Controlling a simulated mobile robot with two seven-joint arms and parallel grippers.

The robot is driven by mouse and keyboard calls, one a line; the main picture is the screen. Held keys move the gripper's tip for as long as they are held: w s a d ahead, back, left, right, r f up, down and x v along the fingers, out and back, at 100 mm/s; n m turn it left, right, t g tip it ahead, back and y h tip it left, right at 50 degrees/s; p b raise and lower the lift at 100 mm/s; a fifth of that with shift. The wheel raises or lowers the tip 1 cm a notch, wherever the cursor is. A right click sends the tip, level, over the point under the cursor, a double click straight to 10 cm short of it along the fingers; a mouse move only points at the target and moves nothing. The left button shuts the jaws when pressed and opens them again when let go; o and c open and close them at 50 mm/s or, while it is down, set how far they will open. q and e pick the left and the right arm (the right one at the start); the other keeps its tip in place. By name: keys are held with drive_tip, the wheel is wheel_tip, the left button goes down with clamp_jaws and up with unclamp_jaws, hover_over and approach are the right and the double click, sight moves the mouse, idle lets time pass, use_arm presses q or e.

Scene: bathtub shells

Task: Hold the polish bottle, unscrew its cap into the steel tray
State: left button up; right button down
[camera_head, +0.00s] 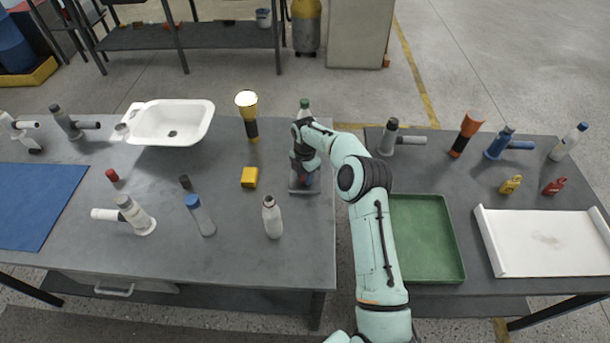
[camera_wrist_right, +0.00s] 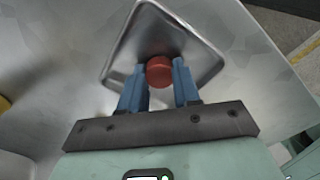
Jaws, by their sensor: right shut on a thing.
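My right gripper (camera_wrist_right: 160,78) is over the steel tray (camera_wrist_right: 120,62), with its blue fingers shut on a red cap (camera_wrist_right: 159,70). In the head view the right gripper (camera_head: 303,176) reaches down at the tray (camera_head: 304,190) near the table's right edge, partly covering it. Whether the cap touches the tray floor I cannot tell. A white bottle (camera_head: 272,220) with a narrow reddish top stands upright in front of the tray; I cannot tell for sure that it is the polish bottle. My left gripper is not in view.
A blue-capped bottle (camera_head: 200,216), a yellow block (camera_head: 249,178) and a small red object (camera_head: 112,175) are on the left table. A flashlight (camera_head: 248,115) and white basin (camera_head: 170,122) stand behind. A green tray (camera_head: 430,240) is on the right table, across a gap.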

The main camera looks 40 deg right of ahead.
drive_tip(key=shift+f, duration=0.1)
drive_tip(key=c, duration=0.8)
unclamp_jaws()
drive_tip(key=shift+f, duration=0.1)
drive_tip(key=shift+r, duration=0.2)
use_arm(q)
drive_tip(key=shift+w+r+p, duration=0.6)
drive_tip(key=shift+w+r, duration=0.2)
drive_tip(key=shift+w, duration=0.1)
use_arm(e)
wheel_tip(320, 180, up, 12)
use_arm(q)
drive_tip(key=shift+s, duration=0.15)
use_arm(e)
drive_tip(key=shift+s, duration=0.1)
